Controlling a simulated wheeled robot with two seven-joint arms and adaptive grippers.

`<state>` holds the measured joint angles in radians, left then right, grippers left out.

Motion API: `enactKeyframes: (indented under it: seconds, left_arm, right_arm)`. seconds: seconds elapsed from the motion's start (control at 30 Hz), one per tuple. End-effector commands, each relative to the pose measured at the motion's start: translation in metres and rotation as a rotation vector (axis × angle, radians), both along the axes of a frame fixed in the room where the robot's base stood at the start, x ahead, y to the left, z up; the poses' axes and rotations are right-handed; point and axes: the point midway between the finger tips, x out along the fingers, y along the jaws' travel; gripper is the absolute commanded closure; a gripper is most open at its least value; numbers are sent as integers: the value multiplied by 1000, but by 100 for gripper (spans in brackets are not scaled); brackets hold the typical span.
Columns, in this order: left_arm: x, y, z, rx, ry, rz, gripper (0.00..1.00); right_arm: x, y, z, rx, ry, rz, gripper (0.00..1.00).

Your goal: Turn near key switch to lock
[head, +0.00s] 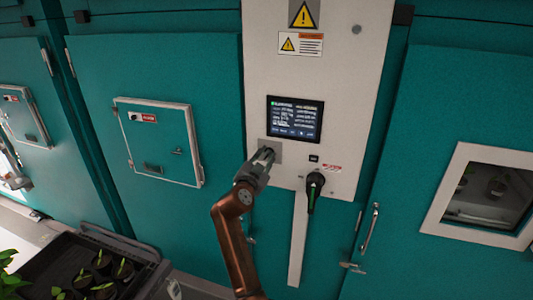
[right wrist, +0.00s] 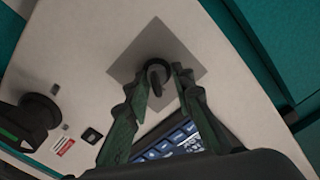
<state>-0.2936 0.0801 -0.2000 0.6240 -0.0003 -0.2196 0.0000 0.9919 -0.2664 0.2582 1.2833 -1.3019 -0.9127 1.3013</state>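The near key switch (right wrist: 158,72) is a dark round key on a square grey plate (right wrist: 185,45) in the right wrist view. In the head view the plate (head: 268,147) sits on the white control panel, below the screen, and my gripper hides the key. My right gripper (right wrist: 161,76) is open, with one green-padded finger on each side of the key. A gap shows between the fingertips; I cannot tell whether either touches the key.
The panel's touch screen (head: 295,119) is just above. A black rotary handle (head: 314,188) with a green mark sticks out to the right. Teal chamber doors (head: 455,100) flank the panel. A dark tray (head: 135,242) with potted seedlings stands at lower left.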

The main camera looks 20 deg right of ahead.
Motion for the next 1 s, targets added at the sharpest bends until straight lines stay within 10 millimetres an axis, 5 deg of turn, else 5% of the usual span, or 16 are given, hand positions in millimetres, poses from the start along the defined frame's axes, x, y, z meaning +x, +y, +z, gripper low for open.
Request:
enactKeyframes:
  seconds: [0.13, 0.43, 1.0]
  left_arm:
    - [-7, 0, -1, 0, 8, 2, 100]
    - [-15, 0, -2, 0, 18, 3, 100]
    - [-7, 0, -8, 0, 8, 2, 100]
  right_arm:
    - [-1, -3, 0, 0, 0, -4, 79]
    - [-1, -3, 0, 0, 0, -4, 100]
    - [0, 0, -1, -100, 65, 0, 100]
